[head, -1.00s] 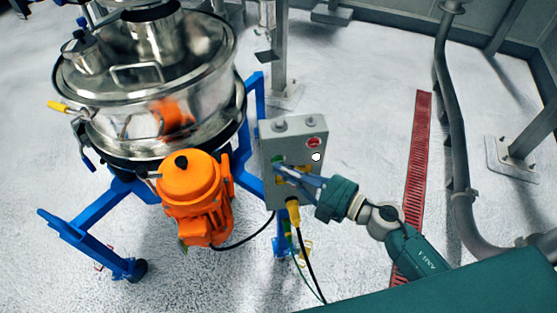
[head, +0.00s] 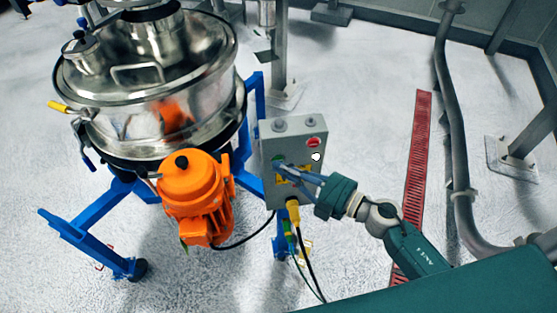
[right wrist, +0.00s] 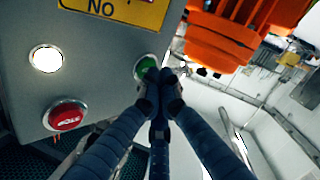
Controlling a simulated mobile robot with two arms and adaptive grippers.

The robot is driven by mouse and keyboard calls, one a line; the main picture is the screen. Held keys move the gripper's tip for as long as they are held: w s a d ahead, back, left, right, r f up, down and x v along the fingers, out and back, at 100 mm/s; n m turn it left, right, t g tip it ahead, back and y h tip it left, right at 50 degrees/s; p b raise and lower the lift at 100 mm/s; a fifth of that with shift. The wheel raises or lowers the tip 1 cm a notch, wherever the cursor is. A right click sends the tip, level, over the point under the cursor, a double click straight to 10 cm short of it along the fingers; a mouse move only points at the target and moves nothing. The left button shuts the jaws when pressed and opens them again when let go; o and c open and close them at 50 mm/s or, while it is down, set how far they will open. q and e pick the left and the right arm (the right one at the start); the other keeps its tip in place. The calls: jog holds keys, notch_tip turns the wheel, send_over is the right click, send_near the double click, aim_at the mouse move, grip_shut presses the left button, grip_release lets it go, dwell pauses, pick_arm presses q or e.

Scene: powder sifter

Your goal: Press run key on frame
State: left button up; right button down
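The grey control box (head: 298,132) is fixed to the blue frame (head: 255,95) of the sifter. The green key (head: 277,159) is on its face, with a red button (head: 314,142) and a white round light (head: 316,157) at the right. My right gripper (head: 281,165) is at the green key with its fingers drawn together and holds nothing. In the right wrist view the fingertips (right wrist: 167,76) meet beside the green key (right wrist: 144,67) and overlap its edge. I cannot tell whether they touch or press it. My left gripper is not in view.
An orange motor (head: 195,190) and steel sifter drum (head: 165,100) stand left of the box. A yellow plug (head: 293,212) and cables hang below it. A red floor grate (head: 413,170) and grey pipe (head: 455,140) are at the right, with open floor between.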

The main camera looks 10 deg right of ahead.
jog(key=shift+s, duration=0.75)
jog(key=s+p, duration=0.1)
jog(key=s, duration=0.4)
jog(key=shift+a, duration=0.1)
jog(key=shift+f, duration=0.1)
dwell(0.6)
